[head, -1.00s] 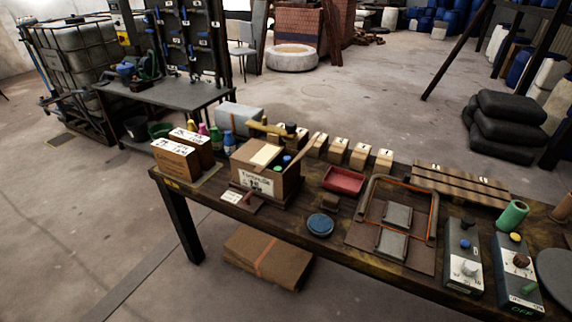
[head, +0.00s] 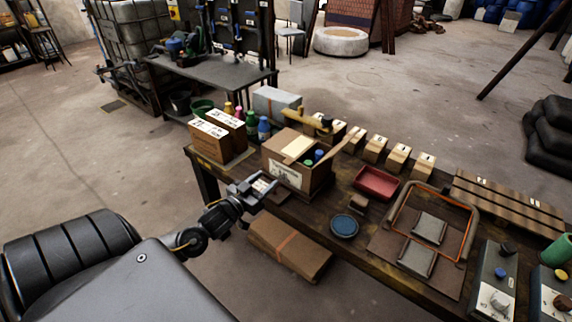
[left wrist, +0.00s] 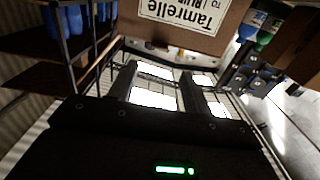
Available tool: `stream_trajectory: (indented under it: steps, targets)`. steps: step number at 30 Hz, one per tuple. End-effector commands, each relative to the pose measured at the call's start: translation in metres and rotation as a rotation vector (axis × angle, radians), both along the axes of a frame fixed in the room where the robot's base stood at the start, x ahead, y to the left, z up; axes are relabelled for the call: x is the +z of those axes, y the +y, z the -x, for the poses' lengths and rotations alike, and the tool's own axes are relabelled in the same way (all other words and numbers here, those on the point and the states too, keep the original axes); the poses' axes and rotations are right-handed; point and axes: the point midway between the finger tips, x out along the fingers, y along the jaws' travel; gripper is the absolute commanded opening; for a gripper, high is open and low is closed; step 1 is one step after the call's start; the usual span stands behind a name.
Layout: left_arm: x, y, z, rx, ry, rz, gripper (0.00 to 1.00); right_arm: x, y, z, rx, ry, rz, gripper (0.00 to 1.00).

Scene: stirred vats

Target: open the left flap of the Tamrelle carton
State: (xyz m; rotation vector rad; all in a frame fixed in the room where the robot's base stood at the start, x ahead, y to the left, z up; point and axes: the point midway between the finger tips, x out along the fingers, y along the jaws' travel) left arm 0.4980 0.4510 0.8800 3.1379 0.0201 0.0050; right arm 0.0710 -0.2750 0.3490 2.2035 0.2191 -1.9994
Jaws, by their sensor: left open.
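The Tamrelle carton (head: 287,178) is a brown box standing near the left end of the dark workbench, with a white label on its front. Brown panels with a pale patch cover the left part of its top. The right part is open, with green and blue tops showing inside, and a flap stands up at the right. My left gripper (head: 264,184) is open and empty, just in front of the carton's left front side and apart from the flap. In the left wrist view, the carton (left wrist: 228,22) appears upside down beyond the open fingers (left wrist: 160,88). My right gripper is not visible.
Two brown boxes (head: 212,143) and several small bottles (head: 250,121) stand left of and behind the carton. A yellow-handled tool (head: 300,119) lies behind it. A red tray (head: 376,183) and a blue round dish (head: 344,226) are to its right. Folded cardboard (head: 288,250) lies below the bench.

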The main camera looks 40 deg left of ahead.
Motion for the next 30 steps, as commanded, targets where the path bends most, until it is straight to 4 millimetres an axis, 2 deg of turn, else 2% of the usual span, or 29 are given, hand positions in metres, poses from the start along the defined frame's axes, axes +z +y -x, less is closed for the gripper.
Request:
stream_trajectory:
  steps: [12, 16, 21, 30]
  targets:
    - [0.002, 0.004, -0.069, 0.007, -0.002, -0.001, 0.49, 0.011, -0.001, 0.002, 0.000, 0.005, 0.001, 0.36]
    - [0.001, 0.004, -0.087, 0.006, -0.001, -0.002, 0.49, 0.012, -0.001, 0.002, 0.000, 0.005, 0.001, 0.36]
    - [0.000, 0.004, -0.098, 0.006, 0.001, -0.002, 0.49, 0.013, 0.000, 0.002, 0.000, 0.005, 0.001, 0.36]
    - [0.000, 0.005, -0.100, 0.006, 0.002, -0.002, 0.49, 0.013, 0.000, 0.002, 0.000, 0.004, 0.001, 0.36]
